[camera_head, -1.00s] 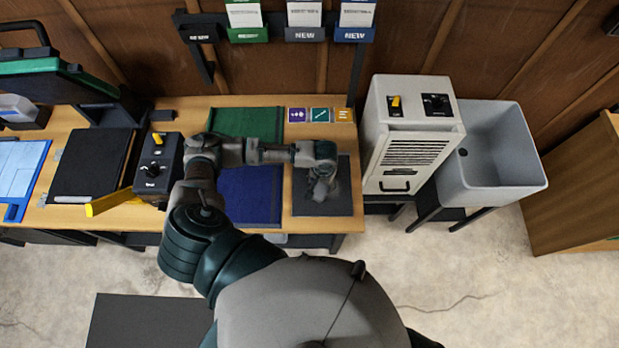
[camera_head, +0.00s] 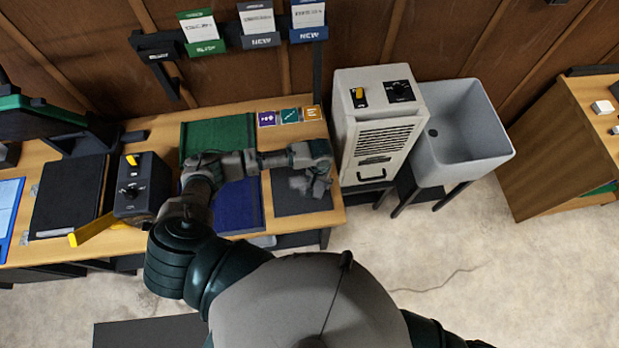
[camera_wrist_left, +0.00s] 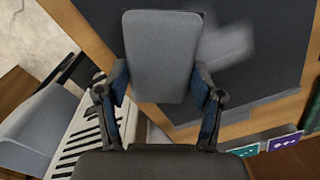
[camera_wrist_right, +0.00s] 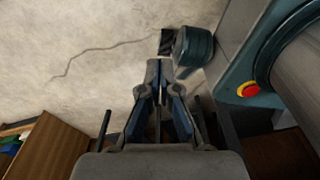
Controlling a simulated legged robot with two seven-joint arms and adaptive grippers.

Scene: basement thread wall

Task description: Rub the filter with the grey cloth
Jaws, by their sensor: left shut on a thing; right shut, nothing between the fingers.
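My left gripper (camera_head: 314,186) is over the dark grey mat (camera_head: 290,204) at the right end of the table. In the left wrist view its fingers (camera_wrist_left: 160,95) are shut on a flat grey piece with rounded corners, which looks like the grey cloth (camera_wrist_left: 162,50). A pale blurred patch (camera_wrist_left: 228,40) shows beside it over the mat; I cannot tell what it is. I see no separate filter for sure; the beige machine (camera_head: 376,130) right of the table has a slatted grille. My right gripper (camera_wrist_right: 158,80) is shut and empty above the floor.
A grey sink (camera_head: 455,130) stands right of the machine. Green (camera_head: 215,135) and blue (camera_head: 238,212) mats and a black switch box (camera_head: 142,188) lie on the table left of the dark mat. A wooden cabinet (camera_head: 560,150) stands far right. The floor between is clear.

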